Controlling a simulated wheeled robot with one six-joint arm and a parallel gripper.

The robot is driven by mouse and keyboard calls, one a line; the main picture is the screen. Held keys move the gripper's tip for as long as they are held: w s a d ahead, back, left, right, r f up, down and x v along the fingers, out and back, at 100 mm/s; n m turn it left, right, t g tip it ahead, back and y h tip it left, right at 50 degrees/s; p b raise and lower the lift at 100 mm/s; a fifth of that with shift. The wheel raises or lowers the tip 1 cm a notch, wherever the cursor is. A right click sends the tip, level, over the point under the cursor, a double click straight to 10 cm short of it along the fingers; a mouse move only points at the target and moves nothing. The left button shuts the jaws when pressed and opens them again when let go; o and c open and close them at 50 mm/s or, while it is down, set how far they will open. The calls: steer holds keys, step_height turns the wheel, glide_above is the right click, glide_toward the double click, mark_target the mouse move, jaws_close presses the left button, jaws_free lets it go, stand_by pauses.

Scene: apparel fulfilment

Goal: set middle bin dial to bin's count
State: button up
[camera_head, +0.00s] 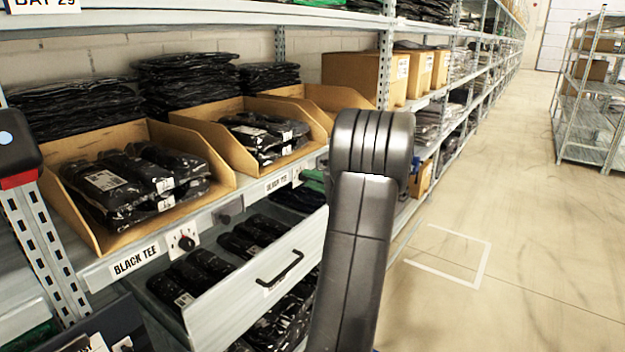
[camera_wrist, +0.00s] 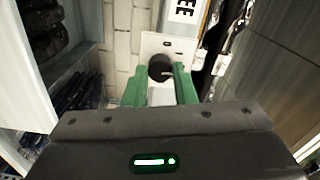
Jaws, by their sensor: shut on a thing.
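The middle bin (camera_head: 205,118) is an open cardboard bin on the shelf, holding stacked black bagged garments, some with white labels. How many it holds is unclear. In the wrist view, my gripper (camera_wrist: 163,86) has its green fingers on either side of a round black dial knob (camera_wrist: 160,67) on a white plate (camera_wrist: 178,46). It is shut on the knob. A light mark shows on the knob, but its setting is not readable. In the head view my arm stands in front of the shelf, and my gripper is not visible.
The left bin (camera_head: 226,178) holds black bagged garments, with a dial (camera_head: 183,241) beside its BLACK TEE label (camera_head: 135,261). A drawer (camera_head: 250,287) with a black handle stands open below. A further bin (camera_head: 345,97) is partly hidden by my arm. The aisle floor (camera_head: 520,260) is clear at right.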

steer(key=shift+m, duration=0.4)
steer(key=o, duration=1)
steer(key=shift+d, duration=0.2)
steer(key=v, duration=1.3)
steer(key=shift+s+d, duration=0.2)
steer(key=shift+s, duration=0.05)
steer(key=shift+a, duration=0.1)
steer(key=x, duration=1.3)
steer(key=shift+w+a, duration=0.3)
